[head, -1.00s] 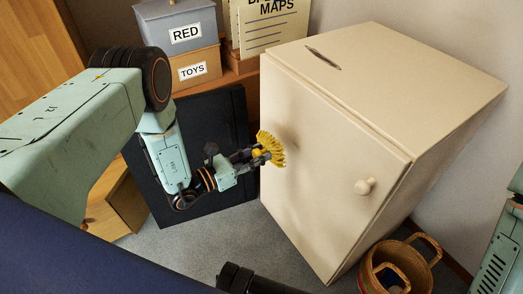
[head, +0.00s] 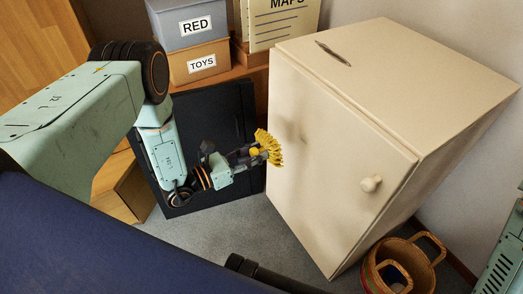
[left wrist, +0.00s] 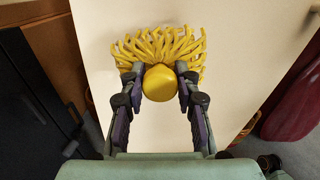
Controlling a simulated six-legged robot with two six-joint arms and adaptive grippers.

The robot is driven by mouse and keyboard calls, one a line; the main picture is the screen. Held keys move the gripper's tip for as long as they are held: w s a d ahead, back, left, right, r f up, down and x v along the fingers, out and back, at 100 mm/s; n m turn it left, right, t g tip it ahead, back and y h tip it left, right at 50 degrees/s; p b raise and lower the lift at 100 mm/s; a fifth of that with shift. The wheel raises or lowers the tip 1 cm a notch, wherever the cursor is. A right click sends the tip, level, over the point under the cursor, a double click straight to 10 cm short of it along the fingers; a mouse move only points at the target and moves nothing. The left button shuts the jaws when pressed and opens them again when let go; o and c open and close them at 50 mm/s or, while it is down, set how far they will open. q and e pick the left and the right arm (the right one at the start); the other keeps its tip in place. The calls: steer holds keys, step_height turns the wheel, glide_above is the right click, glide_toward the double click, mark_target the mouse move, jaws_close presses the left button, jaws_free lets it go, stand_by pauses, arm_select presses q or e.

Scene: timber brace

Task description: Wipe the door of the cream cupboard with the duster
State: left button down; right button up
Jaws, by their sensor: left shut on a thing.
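The cream cupboard (head: 400,100) stands right of centre in the head view, its door (head: 325,170) facing left and front with a round knob (head: 371,184). My left gripper (head: 254,155) is shut on the yellow duster (head: 268,147), near the door's left edge. In the left wrist view the gripper (left wrist: 160,84) holds the duster's round yellow handle (left wrist: 159,82). The duster's strands (left wrist: 160,45) fan out towards the cream door (left wrist: 215,20). I cannot tell whether the strands touch the door. My right gripper is not in view.
A woven basket (head: 405,262) stands on the floor at the cupboard's front right. A dark panel (head: 220,115) is behind my left arm. Boxes labelled RED (head: 195,25) and TOYS (head: 199,62) sit on a shelf at the back. Grey carpet (head: 235,225) is clear left of the cupboard.

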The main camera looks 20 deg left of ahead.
arm_select(q)
steer(key=shift+w, duration=0.1)
steer(key=b+x, duration=0.3)
steer(key=x, duration=0.1)
steer(key=shift+w+d+f, duration=0.1)
steer(key=shift+w+d, duration=0.05)
steer(key=shift+d, duration=0.1)
steer(key=shift+b+x, duration=0.55)
steer(key=shift+x, duration=0.45)
steer(key=shift+b+x, duration=0.55)
steer(key=shift+x, duration=0.45)
stand_by(0.3)
steer(key=shift+s+d+p, duration=0.5)
steer(key=shift+s+d, duration=0.75)
steer(key=shift+d, duration=0.2)
steer(key=shift+w+d, duration=0.1)
steer(key=shift+d, duration=0.05)
